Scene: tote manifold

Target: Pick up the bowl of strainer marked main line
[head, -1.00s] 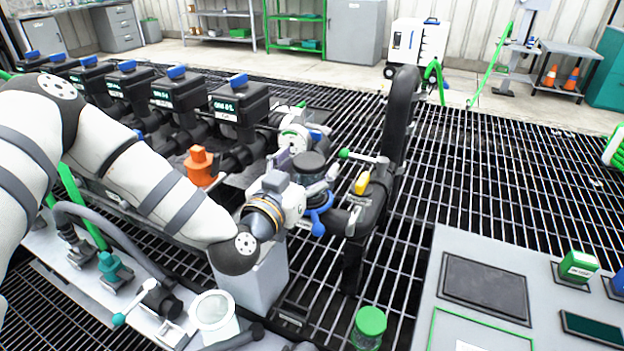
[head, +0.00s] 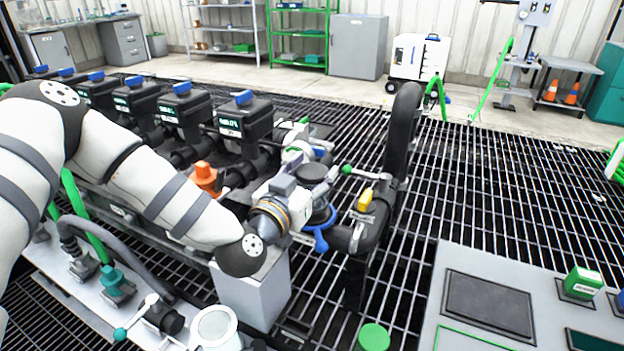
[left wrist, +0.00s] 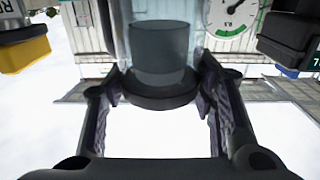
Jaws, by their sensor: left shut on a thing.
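The strainer shows in the head view as a round black top (head: 313,173) with a blue handled collar (head: 322,238) below it, on the black pipework. My left gripper (head: 318,196) reaches it from the left, with its fingers at the strainer's sides. In the left wrist view the clear bowl (left wrist: 160,50) holds a grey cylindrical insert and has a dark ring at its near end. The fingers of the gripper (left wrist: 165,108) close on that ring from both sides. A main line marking is not readable. My right gripper is not in view.
A tall black pipe (head: 404,120) rises behind. A grey box (head: 252,290) stands below my wrist. Grating lies open to the right, beyond a grey panel (head: 450,325).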

